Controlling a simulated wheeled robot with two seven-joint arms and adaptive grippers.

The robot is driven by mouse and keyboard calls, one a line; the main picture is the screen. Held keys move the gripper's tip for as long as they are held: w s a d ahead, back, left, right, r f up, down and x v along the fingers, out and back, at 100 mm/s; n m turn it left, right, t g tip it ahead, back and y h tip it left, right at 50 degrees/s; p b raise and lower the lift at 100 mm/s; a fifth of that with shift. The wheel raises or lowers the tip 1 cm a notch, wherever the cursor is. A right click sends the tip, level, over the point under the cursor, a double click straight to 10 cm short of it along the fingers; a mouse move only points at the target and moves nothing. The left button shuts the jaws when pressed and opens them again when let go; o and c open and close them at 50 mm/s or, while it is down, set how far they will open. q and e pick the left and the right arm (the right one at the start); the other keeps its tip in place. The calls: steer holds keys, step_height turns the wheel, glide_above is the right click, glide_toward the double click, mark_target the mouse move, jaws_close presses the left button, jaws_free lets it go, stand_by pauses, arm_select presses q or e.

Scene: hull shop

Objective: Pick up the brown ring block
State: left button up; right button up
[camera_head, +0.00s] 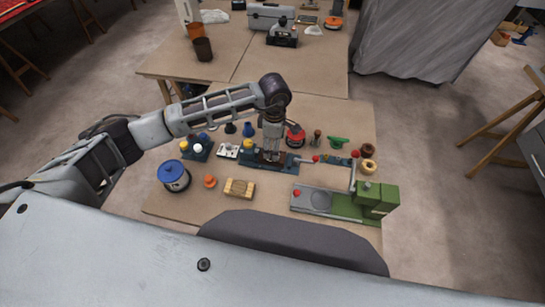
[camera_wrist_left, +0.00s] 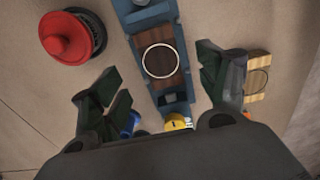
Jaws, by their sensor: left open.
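The brown ring block (camera_wrist_left: 176,76) is dark wood with a pale ring on its top face. In the left wrist view it sits in a long blue holder (camera_wrist_left: 176,104), between the spread fingers of my left gripper (camera_wrist_left: 158,82). The fingers are apart from it on both sides, and the jaws are empty. In the head view my left gripper (camera_head: 271,156) points down over the blue holder (camera_head: 288,168) and largely hides the block. My right gripper is not in view.
A second table (camera_head: 240,60) is behind.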

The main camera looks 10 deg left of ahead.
arm_select(q)
steer(key=shift+f, duration=0.75)
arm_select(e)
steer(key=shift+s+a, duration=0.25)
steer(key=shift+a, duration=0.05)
arm_select(q)
steer(key=shift+d+f+p, duration=0.15)
steer(key=shift+f+p, duration=0.2)
steer(key=shift+f, duration=0.55)
steer(key=shift+d+f, duration=0.15)
steer(key=shift+f, duration=0.8)
steer(key=shift+f+p, duration=0.3)
steer(key=shift+f, duration=0.45)
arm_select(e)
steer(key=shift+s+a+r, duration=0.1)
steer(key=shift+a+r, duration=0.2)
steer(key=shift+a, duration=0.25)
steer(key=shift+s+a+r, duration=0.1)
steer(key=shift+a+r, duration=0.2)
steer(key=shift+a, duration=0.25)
